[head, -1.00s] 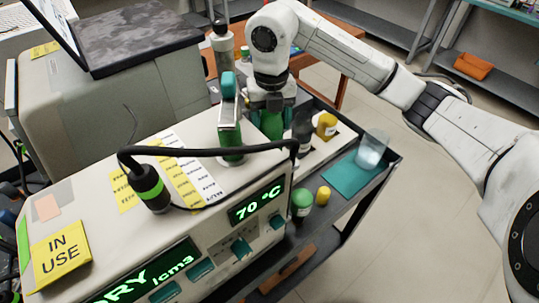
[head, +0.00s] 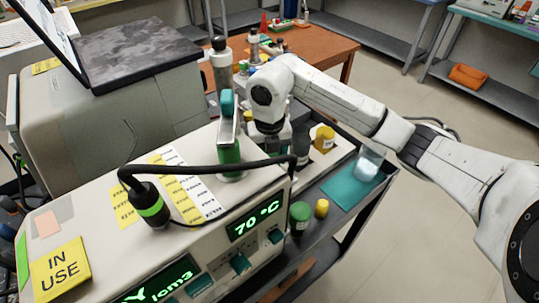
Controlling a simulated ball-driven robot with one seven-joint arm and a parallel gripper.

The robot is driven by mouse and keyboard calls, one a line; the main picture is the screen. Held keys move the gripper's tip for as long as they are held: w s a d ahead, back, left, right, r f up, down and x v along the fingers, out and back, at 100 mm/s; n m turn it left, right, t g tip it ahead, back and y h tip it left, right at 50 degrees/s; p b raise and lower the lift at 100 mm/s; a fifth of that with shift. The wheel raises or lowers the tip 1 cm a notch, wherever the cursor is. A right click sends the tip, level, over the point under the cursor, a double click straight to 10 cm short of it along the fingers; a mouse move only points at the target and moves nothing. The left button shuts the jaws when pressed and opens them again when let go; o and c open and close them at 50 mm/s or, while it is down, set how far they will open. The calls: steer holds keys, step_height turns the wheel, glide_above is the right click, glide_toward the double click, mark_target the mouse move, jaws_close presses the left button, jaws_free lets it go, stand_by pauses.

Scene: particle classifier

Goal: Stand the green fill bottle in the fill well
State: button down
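No green bottle shows between the fingers now; that spot is hidden. A green upright column (head: 230,150) with a teal top stands on the instrument, just left of my gripper. I cannot tell whether the fill well is part of it. A jar with a green cap (head: 300,212) stands upright on the cart's dark shelf, in front of my gripper.

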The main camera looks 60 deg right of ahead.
steer(key=shift+c, duration=1.1)
jaws_free()
step_height(320, 180, up, 12)
steer(key=shift+r+b, duration=0.15)
steer(key=shift+b, duration=0.35)
